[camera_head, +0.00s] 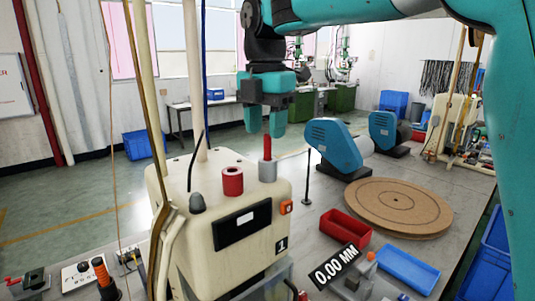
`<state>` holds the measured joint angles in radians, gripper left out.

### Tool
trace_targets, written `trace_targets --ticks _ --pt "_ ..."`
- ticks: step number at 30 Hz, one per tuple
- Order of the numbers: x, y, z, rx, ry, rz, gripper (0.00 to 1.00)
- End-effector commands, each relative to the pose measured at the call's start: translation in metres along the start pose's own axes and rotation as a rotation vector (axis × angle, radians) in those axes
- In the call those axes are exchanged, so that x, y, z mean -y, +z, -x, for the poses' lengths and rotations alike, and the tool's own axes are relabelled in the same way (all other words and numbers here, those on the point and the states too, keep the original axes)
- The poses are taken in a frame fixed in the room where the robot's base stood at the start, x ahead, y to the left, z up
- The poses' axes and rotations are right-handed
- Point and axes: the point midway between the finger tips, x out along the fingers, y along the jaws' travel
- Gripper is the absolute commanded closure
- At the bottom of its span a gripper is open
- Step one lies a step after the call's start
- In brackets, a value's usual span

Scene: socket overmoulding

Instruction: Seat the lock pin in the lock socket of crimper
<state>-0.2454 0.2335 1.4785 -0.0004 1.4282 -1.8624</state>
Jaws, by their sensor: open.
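The crimper (215,215) is a cream machine marked 1, with a dark-framed panel on its front. On its top stands a short red cylinder (232,184) with a dark hole in its upper face, which looks like the lock socket. To its right a slim red pin (267,149), which looks like the lock pin, stands upright in a grey holder (268,172). My gripper (265,132) points down, its teal fingers apart. The pin's tip shows between the fingertips in this view; depth and contact cannot be told. Nothing is seen held.
A grey cone (197,203), posts and a cable rise from the crimper top near the red cylinder. Right of it are a thin black stand (308,180), blue motor-like units (338,145), a round wooden disc (398,205), a red bin (345,230) and a blue tray (408,268).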

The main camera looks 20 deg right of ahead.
Motion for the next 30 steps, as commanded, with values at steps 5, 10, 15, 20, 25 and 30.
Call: trace_targets --ticks 5,10,15,20,25,30 --pt "0.003 0.004 -0.026 -0.002 -0.006 0.0 0.54" --pt "0.002 0.004 -0.043 -0.001 -0.002 0.001 0.54" --pt "0.002 0.004 -0.045 0.0 -0.001 0.001 0.54" --pt "0.002 0.004 -0.045 0.0 -0.001 0.001 0.77" --pt "0.002 0.004 -0.044 0.0 -0.001 0.001 1.0" --pt "0.002 0.004 -0.044 0.0 -0.001 0.001 1.0"
